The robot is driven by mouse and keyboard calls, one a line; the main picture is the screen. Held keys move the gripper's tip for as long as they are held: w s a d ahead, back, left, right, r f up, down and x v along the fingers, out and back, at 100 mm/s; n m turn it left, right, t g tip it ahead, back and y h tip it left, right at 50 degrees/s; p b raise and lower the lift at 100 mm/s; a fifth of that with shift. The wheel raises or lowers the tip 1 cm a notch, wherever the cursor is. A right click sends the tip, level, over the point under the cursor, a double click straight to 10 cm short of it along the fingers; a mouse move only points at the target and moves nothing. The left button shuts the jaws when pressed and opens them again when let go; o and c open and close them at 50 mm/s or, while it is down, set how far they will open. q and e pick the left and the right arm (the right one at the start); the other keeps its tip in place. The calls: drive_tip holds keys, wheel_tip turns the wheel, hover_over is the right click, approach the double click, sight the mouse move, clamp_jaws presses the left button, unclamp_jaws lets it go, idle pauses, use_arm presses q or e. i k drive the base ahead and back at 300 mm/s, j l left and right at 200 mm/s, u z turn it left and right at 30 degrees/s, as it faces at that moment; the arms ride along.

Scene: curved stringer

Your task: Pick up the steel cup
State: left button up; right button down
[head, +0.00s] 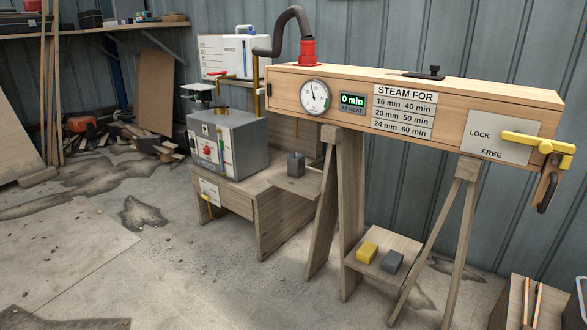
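I cannot make out a steel cup for certain in the head view. A small dark grey object (296,164) with a knob or stub on top stands on the low wooden bench beside the boiler; its kind is unclear. Neither my left nor my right gripper is in view.
A grey metal boiler box (228,143) sits on a wooden bench (275,206). A long wooden steam box (415,108) on trestles has a yellow lock handle (538,142). A low shelf holds a yellow block (367,251) and a grey block (392,262). Concrete floor at left is mostly open.

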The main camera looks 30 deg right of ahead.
sight(295, 161)
drive_tip(key=z, duration=2.9)
drive_tip(key=u, duration=1.9)
drive_tip(key=i+j+z, duration=0.1)
drive_tip(key=i, duration=0.3)
drive_tip(key=i+j+z, duration=0.15)
drive_tip(key=i, duration=0.25)
drive_tip(key=i+j+z, duration=0.1)
drive_tip(key=i+j, duration=0.2)
drive_tip(key=i, duration=0.1)
